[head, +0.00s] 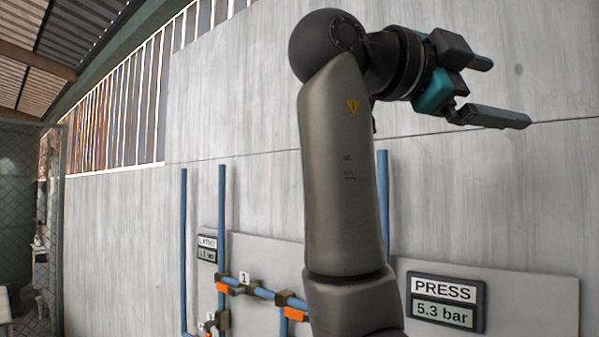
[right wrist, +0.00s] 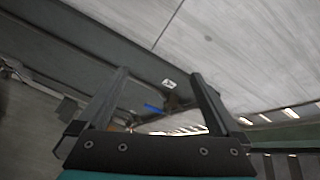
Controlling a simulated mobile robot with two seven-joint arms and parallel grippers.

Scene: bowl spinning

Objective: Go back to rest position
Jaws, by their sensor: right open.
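My right gripper (head: 505,92) is raised high at the upper right of the head view, in front of the grey wall. Its fingers point to the right and are spread apart with nothing between them. The right wrist view shows the same two dark fingers (right wrist: 160,95) apart and empty. My right arm rises through the middle of the head view and hides part of the pipework behind it. My left gripper is not in the head view.
A panel with blue pipes (head: 221,215) and orange-handled valves stands low against the wall. A PRESS display (head: 444,302) reads 5.3 bar at the lower right. A smaller display (head: 207,248) is at the left. A mesh fence (head: 50,220) stands at the far left.

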